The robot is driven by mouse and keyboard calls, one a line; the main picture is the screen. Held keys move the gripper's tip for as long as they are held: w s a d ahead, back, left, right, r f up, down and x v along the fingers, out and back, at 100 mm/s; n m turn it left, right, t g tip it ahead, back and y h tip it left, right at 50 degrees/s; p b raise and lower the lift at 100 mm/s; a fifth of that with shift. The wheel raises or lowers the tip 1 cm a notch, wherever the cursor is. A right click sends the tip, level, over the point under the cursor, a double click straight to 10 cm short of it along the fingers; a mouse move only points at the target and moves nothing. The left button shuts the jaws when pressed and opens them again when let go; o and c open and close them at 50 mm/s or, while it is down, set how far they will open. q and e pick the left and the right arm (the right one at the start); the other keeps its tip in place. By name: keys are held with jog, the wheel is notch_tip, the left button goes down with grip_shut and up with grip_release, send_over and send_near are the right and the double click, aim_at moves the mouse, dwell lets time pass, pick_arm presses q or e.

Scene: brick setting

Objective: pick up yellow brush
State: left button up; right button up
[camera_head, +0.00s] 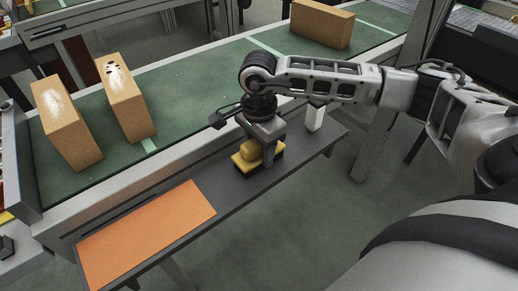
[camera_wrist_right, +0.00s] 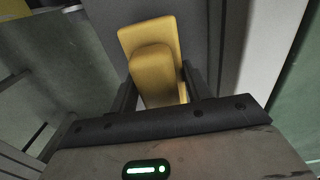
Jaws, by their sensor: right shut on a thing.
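The yellow brush (camera_head: 246,157) is on the dark grey side shelf, under my right gripper (camera_head: 258,150). It has a yellow body with a raised grip and a dark lower edge. In the right wrist view the yellow brush (camera_wrist_right: 150,42) lies between the two dark fingers of my right gripper (camera_wrist_right: 158,92), which is shut on its raised grip. The head view does not show clearly whether the brush touches the shelf. My left gripper is not in view.
An orange mat (camera_head: 145,237) lies on the left part of the dark shelf (camera_head: 222,190). A white block (camera_head: 315,117) stands at the shelf's right part.

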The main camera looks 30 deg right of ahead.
jog(key=shift+r, duration=0.5)
jog(key=a+r, duration=0.1)
jog(key=r, duration=0.1)
jog(key=w+a+r, duration=0.1)
jog(key=a+r, duration=0.1)
jog(key=r, duration=0.1)
jog(key=a+r+b, duration=0.1)
jog(key=a+r, duration=0.1)
jog(key=r, duration=0.1)
jog(key=shift+w+a+r, duration=0.15)
jog(key=shift+w, duration=0.2)
jog(key=w+a+r+b, duration=0.1)
jog(key=w+a+r, duration=0.1)
jog(key=a, duration=0.6)
jog(key=shift+w+r, duration=0.2)
jog(key=shift+r, duration=0.65)
